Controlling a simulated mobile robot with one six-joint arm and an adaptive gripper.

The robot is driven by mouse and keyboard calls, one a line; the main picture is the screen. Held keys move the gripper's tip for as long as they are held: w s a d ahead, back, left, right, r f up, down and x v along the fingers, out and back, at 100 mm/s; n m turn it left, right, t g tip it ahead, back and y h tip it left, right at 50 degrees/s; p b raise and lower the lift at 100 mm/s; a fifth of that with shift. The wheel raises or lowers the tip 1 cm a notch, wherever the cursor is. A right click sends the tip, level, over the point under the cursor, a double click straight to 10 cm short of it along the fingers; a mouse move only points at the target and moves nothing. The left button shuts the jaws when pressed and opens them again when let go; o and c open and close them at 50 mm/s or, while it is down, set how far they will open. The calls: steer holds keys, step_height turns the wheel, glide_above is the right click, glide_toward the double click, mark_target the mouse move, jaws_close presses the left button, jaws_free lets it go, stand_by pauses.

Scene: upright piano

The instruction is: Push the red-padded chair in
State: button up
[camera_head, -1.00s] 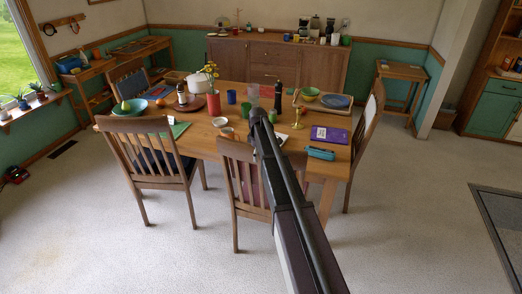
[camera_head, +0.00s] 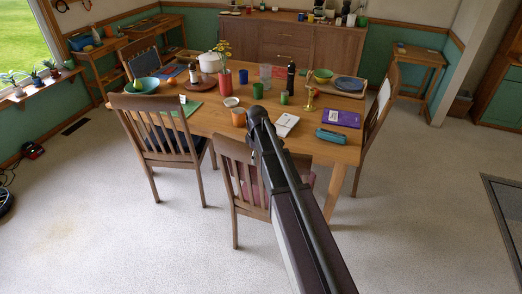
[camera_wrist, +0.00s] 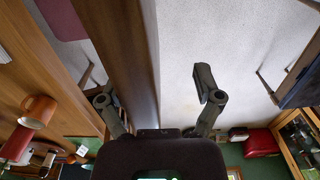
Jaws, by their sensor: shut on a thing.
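The red-padded chair (camera_head: 228,151) stands at the near side of the wooden table (camera_head: 205,122), its slatted back towards me. My arm covers part of it in the head view. In the wrist view its brown wooden back rail (camera_wrist: 122,60) runs between the fingers of my gripper (camera_wrist: 155,88), and a bit of red pad (camera_wrist: 60,18) shows at the upper left. My gripper is shut on this rail; the left finger is partly hidden behind it. In the head view my fingers are hidden by my arm.
Another slatted chair (camera_head: 160,110) stands to the left, and one (camera_head: 378,110) at the table's right end. An orange mug (camera_head: 238,118), a white booklet (camera_head: 285,125) and a teal case (camera_head: 331,136) lie near the table's front edge. The carpet (camera_head: 95,225) in front is clear.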

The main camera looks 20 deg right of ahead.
step_height(320, 180, up, 11)
steer(key=s+p, duration=0.1)
steer(key=p, duration=1)
steer(key=shift+a+r, duration=0.2)
steer(key=shift+a, duration=0.25)
steer(key=p, duration=0.1)
steer(key=r+p, duration=0.2)
steer(key=shift+w+d+r, duration=0.2)
steer(key=shift+w+r, duration=0.05)
steer(key=shift+f, duration=0.15)
step_height(320, 180, down, 14)
steer(key=b, duration=1.4)
steer(key=shift+r, duration=0.25)
